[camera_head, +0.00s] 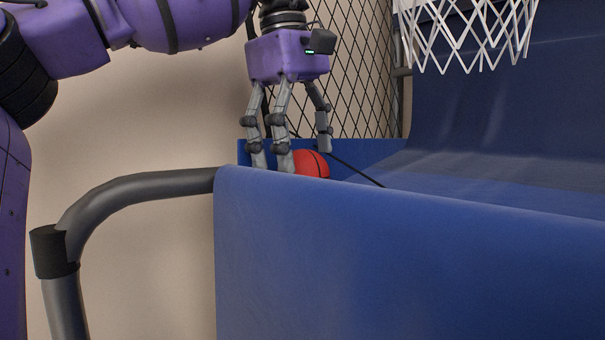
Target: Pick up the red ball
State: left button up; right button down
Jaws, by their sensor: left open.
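The red ball (312,165) has dark seam lines and sits behind the front wall of a blue fabric basketball game. That wall hides its lower part. My left gripper (299,158) points down from a purple arm at the upper left. Its grey fingers are open and spread around the ball, with two on its left side and one at its upper right. I cannot tell whether any finger touches it. My right gripper is not in view.
The blue front wall (400,255) stands high across the right half. A grey tube frame (140,190) curves at its left end. A white net (468,32) hangs at the upper right. Black netting (365,70) stands behind the gripper.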

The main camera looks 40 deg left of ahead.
pick_arm(q)
jog(key=shift+w+f, duration=0.2)
jog(key=shift+f, duration=1.1)
jog(key=c, duration=1.2)
jog(key=shift+r, duration=0.15)
